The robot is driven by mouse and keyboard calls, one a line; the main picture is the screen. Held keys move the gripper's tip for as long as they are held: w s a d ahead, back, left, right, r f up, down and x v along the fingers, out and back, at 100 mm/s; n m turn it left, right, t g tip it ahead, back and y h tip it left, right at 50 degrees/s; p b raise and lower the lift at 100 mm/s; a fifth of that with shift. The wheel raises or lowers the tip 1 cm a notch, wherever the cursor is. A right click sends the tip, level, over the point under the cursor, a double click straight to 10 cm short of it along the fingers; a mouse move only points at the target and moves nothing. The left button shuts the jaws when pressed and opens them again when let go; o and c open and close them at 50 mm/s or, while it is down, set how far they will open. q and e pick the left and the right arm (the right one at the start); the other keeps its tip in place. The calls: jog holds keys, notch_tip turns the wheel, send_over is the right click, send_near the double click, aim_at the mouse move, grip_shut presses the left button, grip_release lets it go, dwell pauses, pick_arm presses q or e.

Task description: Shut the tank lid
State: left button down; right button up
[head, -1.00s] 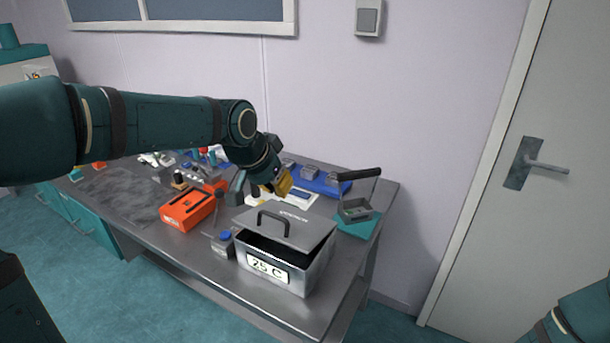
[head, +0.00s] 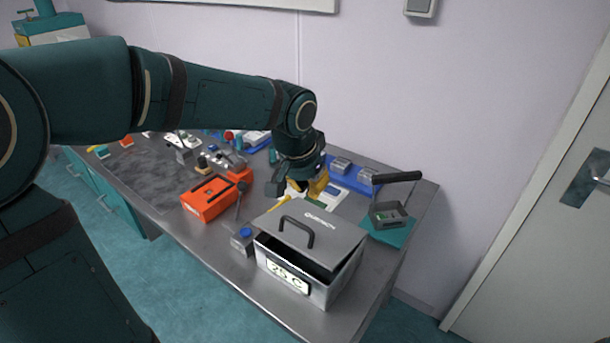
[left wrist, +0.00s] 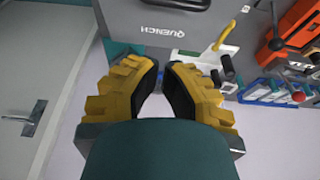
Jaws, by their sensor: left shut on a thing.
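The tank (head: 295,285) is a grey metal box with a "25 C" label, near the table's front right. Its grey lid (head: 335,238) has a dark arched handle (head: 296,231) and lies over the tank, with a dark gap under its front edge. The lid, with upside-down "QUENCH" lettering, is also at the top of the left wrist view (left wrist: 150,15). My left gripper (head: 312,190), with yellow fingers, is just behind the lid. Its fingers (left wrist: 163,75) are close together; what lies between them I cannot make out. My right gripper is out of view.
A small grey block with a blue top (head: 242,240) stands left of the tank. An orange box (head: 208,199) is farther left. A black-handled device on a teal mat (head: 390,228) is right of the tank. Several small items crowd the table's back.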

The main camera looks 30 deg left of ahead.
aim_at(300, 240)
pick_arm(q)
notch_tip(300, 240, down, 6)
jog(key=shift+s+a+r+b, duration=0.1)
jog(key=shift+r+b, duration=0.15)
jog(key=shift+b, duration=0.25)
jog(key=shift+s+f, duration=0.3)
jog(key=shift+f, duration=0.25)
jog(key=shift+t, duration=0.6)
jog(key=s+f+b, duration=0.1)
jog(key=f+b, duration=0.1)
jog(key=b, duration=0.1)
jog(key=s+f+b, duration=0.1)
jog(key=f+b, duration=0.1)
jog(key=shift+s+a, duration=0.1)
jog(key=shift+s, duration=0.25)
jog(key=shift+s+f+b, duration=0.2)
jog(key=shift+f+b, duration=0.1)
jog(key=shift+b, duration=0.15)
jog(key=shift+r, duration=0.15)
